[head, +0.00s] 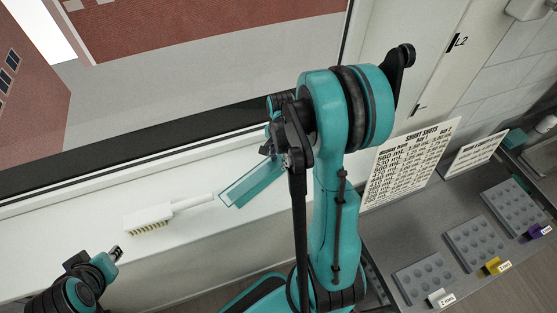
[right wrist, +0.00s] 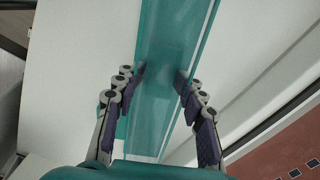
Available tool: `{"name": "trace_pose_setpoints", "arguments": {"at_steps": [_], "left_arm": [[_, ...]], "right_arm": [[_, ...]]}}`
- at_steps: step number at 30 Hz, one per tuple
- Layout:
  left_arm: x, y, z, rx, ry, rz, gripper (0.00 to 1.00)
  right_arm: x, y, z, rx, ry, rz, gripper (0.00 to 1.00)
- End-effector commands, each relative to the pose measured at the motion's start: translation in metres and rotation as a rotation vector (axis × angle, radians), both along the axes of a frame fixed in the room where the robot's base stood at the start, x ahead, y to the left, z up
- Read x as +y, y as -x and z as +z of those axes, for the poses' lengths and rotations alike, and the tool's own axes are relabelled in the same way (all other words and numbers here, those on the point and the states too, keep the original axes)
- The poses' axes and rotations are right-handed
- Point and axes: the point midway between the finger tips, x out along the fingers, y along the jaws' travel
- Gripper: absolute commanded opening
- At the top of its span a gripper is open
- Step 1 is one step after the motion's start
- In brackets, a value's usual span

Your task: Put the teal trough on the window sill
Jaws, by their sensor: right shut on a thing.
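The teal trough (head: 250,184) is long, narrow and see-through. In the head view it shows over the white window sill (head: 185,187), to the right of the brush. My right gripper (head: 274,148) is at its upper right end, partly hidden by my own arm. In the right wrist view the fingers of my right gripper (right wrist: 162,76) are shut on the trough (right wrist: 172,45) from both sides. I cannot tell whether the trough touches the sill. My left gripper (head: 117,252) is at the lower left, apart from the trough, and its fingers are too small to read.
A white brush (head: 155,217) with yellowish bristles lies on the sill left of the trough. The window glass and dark frame (head: 150,164) run behind the sill. At right, a metal counter (head: 420,235) holds grey molds (head: 478,243) and a printed sign (head: 408,165).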

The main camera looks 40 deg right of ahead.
Motion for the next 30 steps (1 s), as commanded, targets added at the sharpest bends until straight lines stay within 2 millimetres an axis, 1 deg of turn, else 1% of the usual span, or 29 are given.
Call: {"name": "trace_pose_setpoints", "arguments": {"at_steps": [6,10,11,12,13,14,24,26,29,30], "left_arm": [[0.0,0.0,0.0,0.0,0.0,0.0,0.26],[0.0,0.0,-0.004,0.0,0.0,0.0,0.26],[0.0,0.0,-0.004,0.0,0.0,0.0,0.26],[0.0,0.0,-0.003,0.0,0.0,0.0,0.26],[0.0,0.0,-0.003,0.0,0.0,0.0,0.26],[0.0,0.0,-0.003,0.0,0.0,0.0,0.26],[0.0,0.0,0.0,0.0,0.0,0.0,0.26],[0.0,0.0,0.003,0.0,0.0,0.0,0.26],[0.0,0.0,0.006,0.0,0.0,0.0,0.26],[0.0,0.0,0.009,0.0,0.0,0.0,0.26]], "right_arm": [[0.0,0.0,0.0,0.0,0.0,0.0,0.03],[0.0,0.0,-0.004,0.0,0.0,0.0,0.03],[0.0,0.0,-0.004,0.0,0.0,0.0,0.42],[0.0,0.0,-0.003,0.0,0.0,0.0,0.52],[0.0,0.0,-0.003,0.0,0.0,0.0,0.6],[0.0,0.0,-0.003,0.0,0.0,0.0,0.61],[0.0,0.0,0.0,0.0,0.0,0.0,0.61],[0.0,0.0,0.005,0.0,0.0,0.0,0.61],[-0.001,0.0,0.021,0.0,0.0,0.0,0.61],[-0.001,0.0,0.03,0.0,0.0,0.0,0.61]]}}
